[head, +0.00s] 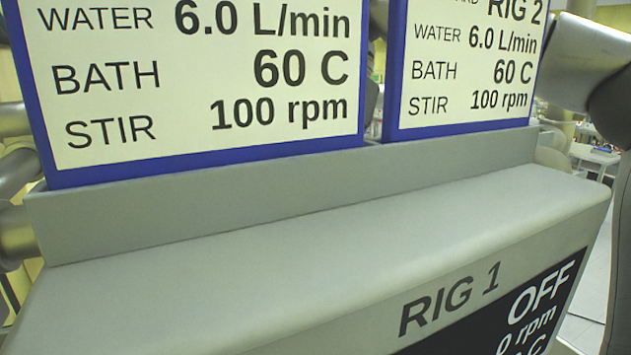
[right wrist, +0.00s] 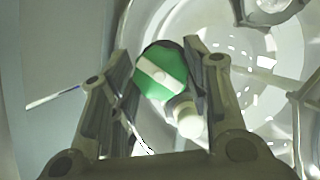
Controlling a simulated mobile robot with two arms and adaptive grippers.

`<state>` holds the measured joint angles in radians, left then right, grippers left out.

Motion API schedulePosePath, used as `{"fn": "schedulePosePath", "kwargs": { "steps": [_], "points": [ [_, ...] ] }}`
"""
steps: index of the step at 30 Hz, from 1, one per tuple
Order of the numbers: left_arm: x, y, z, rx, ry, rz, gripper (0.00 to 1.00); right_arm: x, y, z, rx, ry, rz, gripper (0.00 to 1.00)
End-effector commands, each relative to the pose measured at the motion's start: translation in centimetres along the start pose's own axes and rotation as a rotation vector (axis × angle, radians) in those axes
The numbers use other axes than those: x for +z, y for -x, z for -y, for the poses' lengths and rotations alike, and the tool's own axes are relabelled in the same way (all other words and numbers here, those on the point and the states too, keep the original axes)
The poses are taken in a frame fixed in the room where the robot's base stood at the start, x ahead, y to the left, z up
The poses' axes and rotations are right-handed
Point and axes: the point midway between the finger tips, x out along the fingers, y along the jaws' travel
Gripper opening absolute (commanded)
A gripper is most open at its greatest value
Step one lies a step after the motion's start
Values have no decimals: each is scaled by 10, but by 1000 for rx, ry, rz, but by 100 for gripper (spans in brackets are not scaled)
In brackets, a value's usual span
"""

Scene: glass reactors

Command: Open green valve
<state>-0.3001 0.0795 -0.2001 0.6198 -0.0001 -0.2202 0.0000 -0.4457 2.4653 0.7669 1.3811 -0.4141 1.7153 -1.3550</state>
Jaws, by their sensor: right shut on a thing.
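The green valve (right wrist: 165,72) shows in the right wrist view as a round green knob with a white bar across its face. The bar runs slantwise, from upper left to lower right. My right gripper (right wrist: 167,78) has one finger on each side of the knob and is shut on it. A pale cylindrical stub (right wrist: 187,118) shows just below the knob. The head view does not show the valve or either gripper's fingers.
In the head view, two blue-framed signs (head: 200,162) (head: 460,128) stand on a grey housing (head: 300,225) marked RIG 1. Its dark display (head: 535,310) reads OFF. A large round glass-like vessel (right wrist: 250,50) lies behind the valve in the right wrist view.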

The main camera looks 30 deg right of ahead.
Motion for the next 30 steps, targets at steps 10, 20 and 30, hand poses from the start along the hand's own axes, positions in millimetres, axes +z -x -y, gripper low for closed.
{"fn": "schedulePosePath", "kwargs": {
  "steps": [10,20,30],
  "points": [
    [0,1,0,0,0,0,66,1,3,1,-10,1,0,46],
    [0,0,0,0,0,-1,66,0,1,0,-4,0,0,66],
    [1,0,2,-2,0,0,66,0,15,1,-5,-1,-1,66]
  ]
}}
